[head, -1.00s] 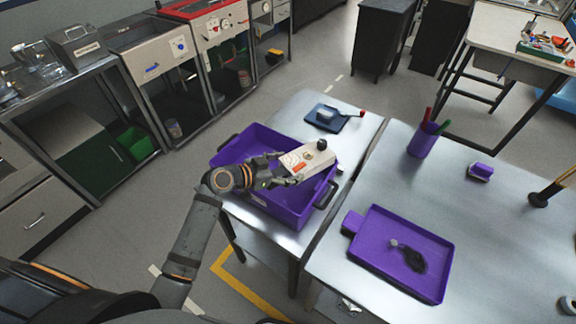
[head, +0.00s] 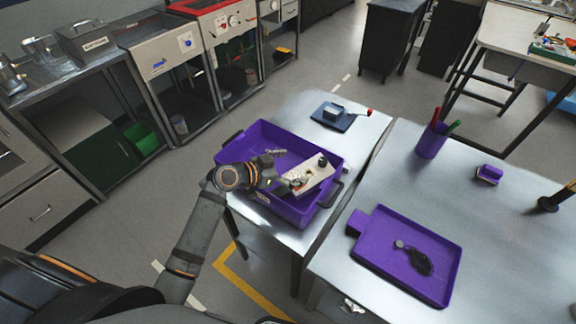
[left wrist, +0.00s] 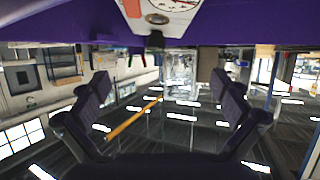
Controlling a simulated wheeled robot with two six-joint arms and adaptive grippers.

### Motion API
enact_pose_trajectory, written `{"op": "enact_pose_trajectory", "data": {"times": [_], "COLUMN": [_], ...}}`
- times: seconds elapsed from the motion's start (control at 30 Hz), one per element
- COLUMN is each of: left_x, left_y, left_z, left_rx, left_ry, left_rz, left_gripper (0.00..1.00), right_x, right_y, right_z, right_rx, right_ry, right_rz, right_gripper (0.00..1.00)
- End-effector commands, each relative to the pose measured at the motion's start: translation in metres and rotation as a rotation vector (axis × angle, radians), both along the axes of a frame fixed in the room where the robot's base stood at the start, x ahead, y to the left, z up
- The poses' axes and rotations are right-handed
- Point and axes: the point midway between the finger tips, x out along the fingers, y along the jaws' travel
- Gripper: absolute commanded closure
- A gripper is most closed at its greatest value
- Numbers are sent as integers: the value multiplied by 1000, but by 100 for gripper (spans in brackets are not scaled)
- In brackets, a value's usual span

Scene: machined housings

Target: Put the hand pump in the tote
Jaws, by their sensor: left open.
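The hand pump (head: 316,177) is a pale, boxy body with a black knob, and it sits tilted at the right end of the purple tote (head: 247,135). Whether it rests on the floor or leans on the wall I cannot tell. Its gauge (left wrist: 178,4) shows at the top of the left wrist view. My left gripper (head: 284,182) is over the tote at the pump's left end, open; its spread fingers (left wrist: 160,105) have nothing between them in the left wrist view. My right gripper is out of view.
A small metallic item (head: 275,151) is in the tote. A blue plate with a box (head: 334,116) lies behind it. To the right are a purple tray (head: 372,262) with a dark item, a pen cup (head: 431,142) and a small purple block (head: 489,174).

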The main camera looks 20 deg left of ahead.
Motion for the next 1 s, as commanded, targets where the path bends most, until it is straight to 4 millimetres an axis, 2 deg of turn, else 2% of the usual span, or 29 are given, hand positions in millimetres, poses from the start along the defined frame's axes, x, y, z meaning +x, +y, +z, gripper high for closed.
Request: {"op": "enact_pose_trajectory", "data": {"times": [0.1,0.17,0.4,0.63,0.7,1.0], "left_x": [0,-7,-42,-64,-69,-81], "left_y": [0,9,38,57,63,74], "left_z": [18,12,31,45,49,57], "left_rx": [0,8,11,9,8,2], "left_ry": [0,1,1,3,2,0], "left_rz": [0,1,-4,-7,-4,-2], "left_gripper": [0,0,0,0,0,0], "right_x": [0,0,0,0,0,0], "right_y": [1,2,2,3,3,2], "right_z": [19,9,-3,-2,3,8], "right_rx": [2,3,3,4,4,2], "right_ry": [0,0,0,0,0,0], "right_rz": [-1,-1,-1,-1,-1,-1], "right_gripper": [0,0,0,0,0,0]}}
